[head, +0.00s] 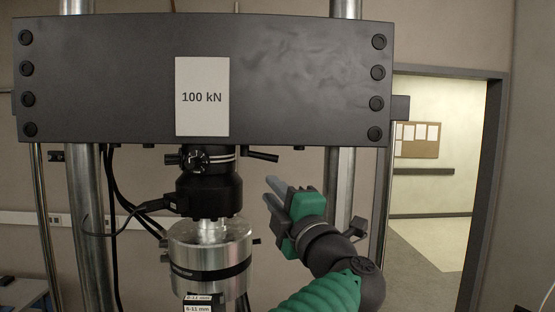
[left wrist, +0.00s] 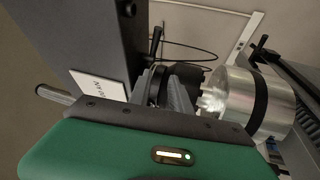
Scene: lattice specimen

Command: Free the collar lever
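The black collar (head: 208,158) sits under the crosshead; it also shows in the left wrist view (left wrist: 158,84). A black collar lever (head: 263,156) sticks out to its right. A dark lever (left wrist: 156,40) stands out beyond the collar in the left wrist view; I cannot tell if it is the same one. My left gripper (head: 268,189) is below the right lever and right of the black load cell, apart from both. Its two grey fingers are spread and empty, also in the left wrist view (left wrist: 160,80). My right gripper is not in view.
The dark crosshead (head: 290,80) with a "100 kN" sign (head: 202,97) spans above. A silver cylinder (head: 212,250) hangs below the collar. Cables run down at the left. Steel columns (head: 88,220) stand on both sides. A doorway is at the right.

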